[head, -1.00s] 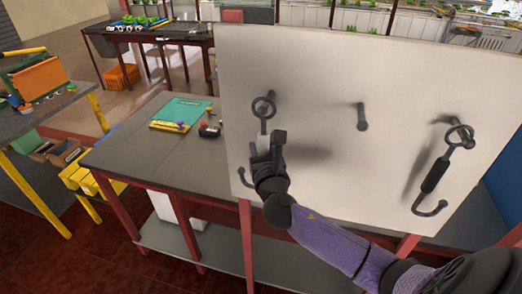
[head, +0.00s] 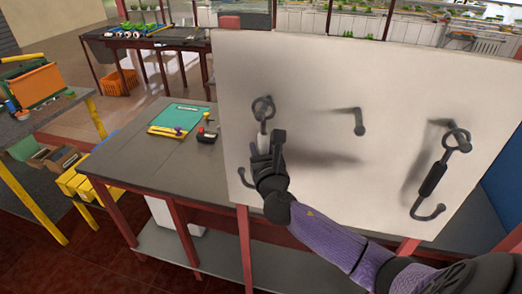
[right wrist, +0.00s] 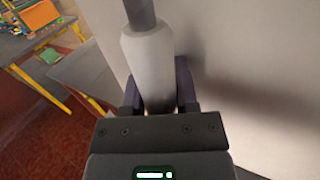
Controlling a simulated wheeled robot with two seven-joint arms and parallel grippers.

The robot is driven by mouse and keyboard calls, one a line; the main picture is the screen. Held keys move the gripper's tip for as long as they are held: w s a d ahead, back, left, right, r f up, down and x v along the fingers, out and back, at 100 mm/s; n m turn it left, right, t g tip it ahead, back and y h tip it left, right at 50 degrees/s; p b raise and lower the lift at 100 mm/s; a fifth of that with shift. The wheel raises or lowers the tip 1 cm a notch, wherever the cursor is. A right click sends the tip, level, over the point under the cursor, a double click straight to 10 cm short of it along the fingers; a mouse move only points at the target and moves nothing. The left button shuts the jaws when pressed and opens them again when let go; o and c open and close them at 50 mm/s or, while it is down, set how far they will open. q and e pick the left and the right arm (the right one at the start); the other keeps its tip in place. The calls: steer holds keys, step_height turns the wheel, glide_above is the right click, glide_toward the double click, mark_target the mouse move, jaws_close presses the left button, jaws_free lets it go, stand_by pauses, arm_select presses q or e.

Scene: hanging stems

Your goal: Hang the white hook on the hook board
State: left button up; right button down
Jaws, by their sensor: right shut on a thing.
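The white hook (head: 263,143) is upright in front of the left part of the pale hook board (head: 310,75). Its dark ring is at the top, at the left peg; I cannot tell whether the ring is around the peg or only in front of it. My left gripper is not in view.
A black-handled hook (head: 433,180) hangs by its ring on the right peg. The middle peg (head: 360,123) is bare. A grey table (head: 150,150) stands behind and left of the board, with a green mat (head: 183,115) and small items on it.

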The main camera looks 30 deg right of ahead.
steer(key=shift+d, duration=0.1)
stand_by(0.3)
steer(key=shift+f+b, duration=0.3)
steer(key=shift+f, duration=0.15)
stand_by(0.3)
steer(key=shift+c, duration=1.5)
jaws_free()
